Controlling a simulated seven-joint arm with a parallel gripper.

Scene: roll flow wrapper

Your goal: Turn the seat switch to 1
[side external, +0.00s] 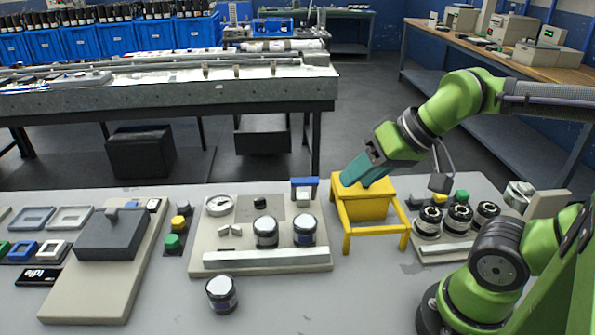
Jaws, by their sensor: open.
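My gripper (356,180), with teal fingers, is open at the yellow stand (362,207), in front of its top and pointing down and left. I cannot tell whether the fingers touch the stand. No label reading seat switch is legible. A small black knob (259,202) sits on a grey plate of the beige panel (215,240), left of my gripper. Another small switch (154,205) is at the upper right corner of the left board (75,290). I cannot tell which of these is the seat switch, nor its setting.
The panel also carries a round gauge (219,205), two dark jars with white lids (266,231) and a blue-topped bracket (304,187). A loose jar (221,293) stands in front. More jars (458,218) are at right. The front middle of the table is clear.

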